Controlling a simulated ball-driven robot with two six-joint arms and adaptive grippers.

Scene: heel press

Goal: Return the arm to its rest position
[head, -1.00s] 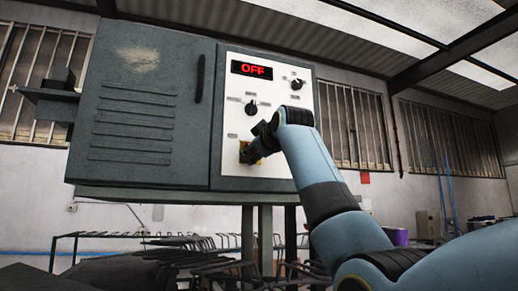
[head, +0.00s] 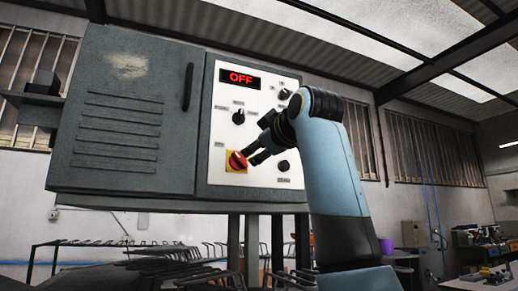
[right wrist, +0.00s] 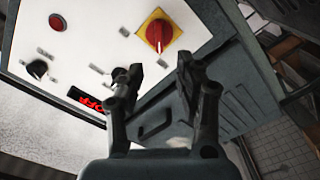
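My right gripper (head: 254,155) is in front of the control panel (head: 209,165) of the grey cabinet, just right of the red rotary switch (head: 237,160) on its yellow plate. In the right wrist view the gripper (right wrist: 157,75) has its two fingers spread apart with nothing between them. The red switch (right wrist: 159,32) shows there beyond the fingertips, apart from them. The display (head: 240,78) reads OFF in red. My right arm comes up from the lower right of the head view and hides part of the panel's right edge. My left gripper does not show.
Black knobs (head: 239,117) sit on the panel above and right of the switch. The cabinet (head: 120,120) stands on legs, with dark metal racks (head: 170,270) below.

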